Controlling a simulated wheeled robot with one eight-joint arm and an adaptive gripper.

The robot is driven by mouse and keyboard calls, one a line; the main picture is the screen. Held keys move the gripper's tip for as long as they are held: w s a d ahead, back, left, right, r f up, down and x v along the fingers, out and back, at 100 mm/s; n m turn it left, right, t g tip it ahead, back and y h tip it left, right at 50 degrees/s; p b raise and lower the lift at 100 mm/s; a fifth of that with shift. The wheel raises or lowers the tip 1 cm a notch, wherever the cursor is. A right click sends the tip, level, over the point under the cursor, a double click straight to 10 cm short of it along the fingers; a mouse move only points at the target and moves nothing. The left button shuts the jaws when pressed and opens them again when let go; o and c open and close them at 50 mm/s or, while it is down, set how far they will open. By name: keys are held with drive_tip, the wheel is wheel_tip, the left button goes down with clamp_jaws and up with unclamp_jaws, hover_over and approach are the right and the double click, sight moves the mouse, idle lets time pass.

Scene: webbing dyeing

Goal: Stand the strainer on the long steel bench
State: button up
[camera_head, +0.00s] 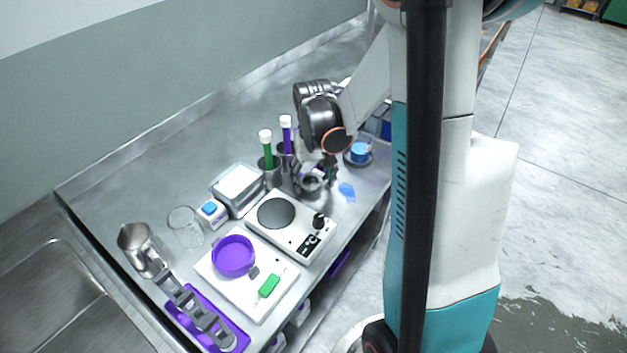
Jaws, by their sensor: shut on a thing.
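The long steel bench (240,143) runs from the lower left to the upper middle along the wall. My gripper (314,172) reaches down over its right part, behind the hot plate, and is shut on a small round grey metal thing that looks like the strainer (311,185). The strainer is upright or nearly so, low over the bench or touching it; I cannot tell which. My gripper's fingers and wrist hide its upper part.
A hot plate (291,226) stands just in front. Tubes in dark holders (268,165) stand left of my gripper. The bench's rear left is clear.

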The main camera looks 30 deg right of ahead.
sight(313, 182)
drive_tip(key=shift+f, duration=0.15)
drive_tip(key=o, duration=1.2)
drive_tip(key=shift+c, duration=0.2)
wheel_tip(313, 182, up, 12)
drive_tip(key=p, duration=0.4)
drive_tip(key=shift+r, duration=0.25)
drive_tip(key=shift+s, duration=0.1)
